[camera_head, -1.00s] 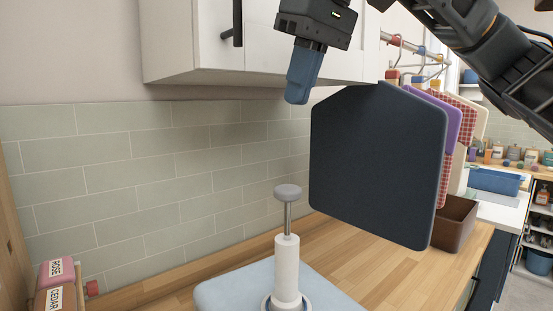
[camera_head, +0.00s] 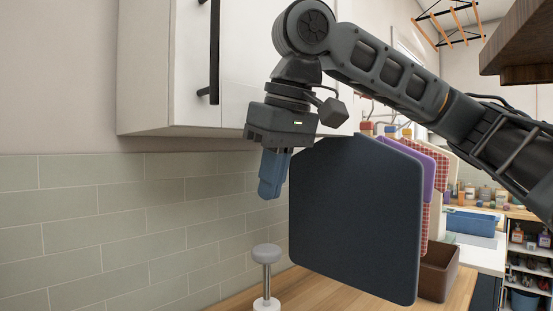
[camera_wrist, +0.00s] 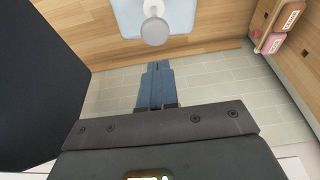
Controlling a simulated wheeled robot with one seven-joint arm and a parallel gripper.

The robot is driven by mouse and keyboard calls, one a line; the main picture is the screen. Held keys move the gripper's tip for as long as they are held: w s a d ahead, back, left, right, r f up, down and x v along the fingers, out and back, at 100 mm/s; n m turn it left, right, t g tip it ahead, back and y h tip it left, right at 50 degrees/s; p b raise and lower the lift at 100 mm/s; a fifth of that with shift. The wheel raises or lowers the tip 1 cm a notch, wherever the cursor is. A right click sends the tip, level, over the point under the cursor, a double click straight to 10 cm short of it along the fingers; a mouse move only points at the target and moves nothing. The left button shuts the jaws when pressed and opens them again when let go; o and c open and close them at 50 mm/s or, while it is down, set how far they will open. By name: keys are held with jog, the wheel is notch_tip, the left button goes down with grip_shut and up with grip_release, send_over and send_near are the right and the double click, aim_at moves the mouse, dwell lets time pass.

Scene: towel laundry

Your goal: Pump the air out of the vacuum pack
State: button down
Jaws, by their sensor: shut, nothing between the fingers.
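The white pump shows in the head view with its grey round knob (camera_head: 267,253) at the top of a raised thin rod; the lower body is cut off by the frame edge. In the wrist view the knob (camera_wrist: 154,32) sits over the pale blue vacuum pack (camera_wrist: 128,15) on the wooden counter. My gripper (camera_head: 268,194) points down with its blue fingers shut and empty. It is above the knob, clearly apart from it. The fingers also show in the wrist view (camera_wrist: 157,66).
A large dark panel (camera_head: 355,220) hangs just right of my gripper, with purple and checked cloths (camera_head: 412,165) behind it. A white cupboard (camera_head: 165,70) is above left. A brown bin (camera_head: 437,270) stands on the counter at right. Labelled bottles (camera_wrist: 283,27) stand at the wall.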

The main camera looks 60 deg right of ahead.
jog(key=b, duration=0.4)
send_over(263, 248)
jog(key=f, duration=0.3)
jog(key=s+f, duration=0.1)
jog(key=f, duration=0.1)
jog(key=shift+a+f, duration=0.2)
jog(key=shift+f, duration=0.15)
jog(key=shift+f+b, duration=0.9)
jog(key=shift+f, duration=0.05)
